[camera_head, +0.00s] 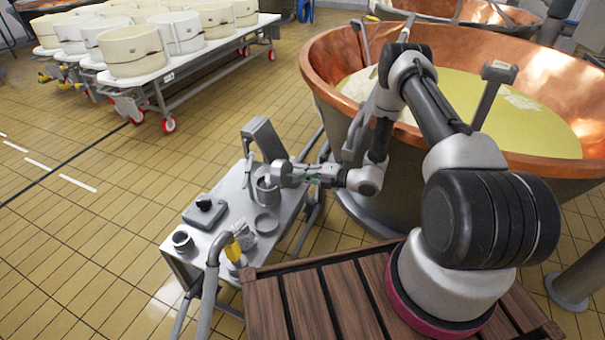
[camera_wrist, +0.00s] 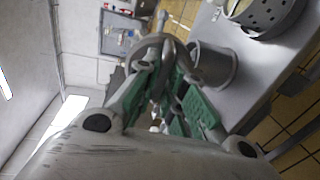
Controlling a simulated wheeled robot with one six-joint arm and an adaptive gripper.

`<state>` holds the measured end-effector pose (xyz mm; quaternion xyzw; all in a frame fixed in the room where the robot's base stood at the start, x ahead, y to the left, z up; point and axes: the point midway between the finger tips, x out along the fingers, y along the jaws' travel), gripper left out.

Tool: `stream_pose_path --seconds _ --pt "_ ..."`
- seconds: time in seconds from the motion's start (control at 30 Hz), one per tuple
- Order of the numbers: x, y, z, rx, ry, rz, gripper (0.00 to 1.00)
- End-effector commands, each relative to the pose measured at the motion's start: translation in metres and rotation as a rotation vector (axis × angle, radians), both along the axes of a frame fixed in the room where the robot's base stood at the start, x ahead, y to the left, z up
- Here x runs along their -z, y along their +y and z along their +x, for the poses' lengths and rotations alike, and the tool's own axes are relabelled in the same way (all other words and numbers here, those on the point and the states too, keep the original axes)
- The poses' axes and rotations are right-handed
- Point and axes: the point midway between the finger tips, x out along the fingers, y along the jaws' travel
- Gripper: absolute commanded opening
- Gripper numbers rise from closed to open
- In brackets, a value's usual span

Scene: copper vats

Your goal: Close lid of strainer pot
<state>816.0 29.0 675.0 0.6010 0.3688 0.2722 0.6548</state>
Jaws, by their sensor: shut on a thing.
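My gripper (camera_head: 281,173) is over the far part of the grey cart top, with green finger pads. It is shut on a grey rounded metal piece (camera_wrist: 166,45), seen at the fingertips in the wrist view. I cannot tell whether this is a lid or a vessel rim. A grey metal vessel (camera_head: 265,191) is right at the gripper in the head view. A perforated metal strainer pot (camera_wrist: 268,16) is at the upper right of the wrist view, apart from the fingers. A plain grey cylinder (camera_wrist: 212,66) stands between them.
The cart top (camera_head: 222,222) also carries a flat device with a black knob (camera_head: 204,204), a small cup (camera_head: 182,242) and a tall grey stand (camera_head: 262,138). A copper vat (camera_head: 322,75) stands close on the right.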

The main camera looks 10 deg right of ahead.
Motion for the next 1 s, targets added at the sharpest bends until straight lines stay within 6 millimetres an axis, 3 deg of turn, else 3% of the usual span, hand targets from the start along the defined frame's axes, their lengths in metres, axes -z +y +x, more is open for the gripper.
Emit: stream_pose_path --seconds 0.03,0.13,0.57,1.0 --pt "-0.003 0.000 0.001 -0.001 -0.005 0.005 0.13" --pt "-0.002 0.000 0.001 -0.001 -0.005 0.005 0.31" --pt "-0.002 -0.005 -0.002 0.002 -0.002 0.002 0.32" --pt "-0.016 -0.076 -0.053 0.003 -0.002 0.004 0.32"
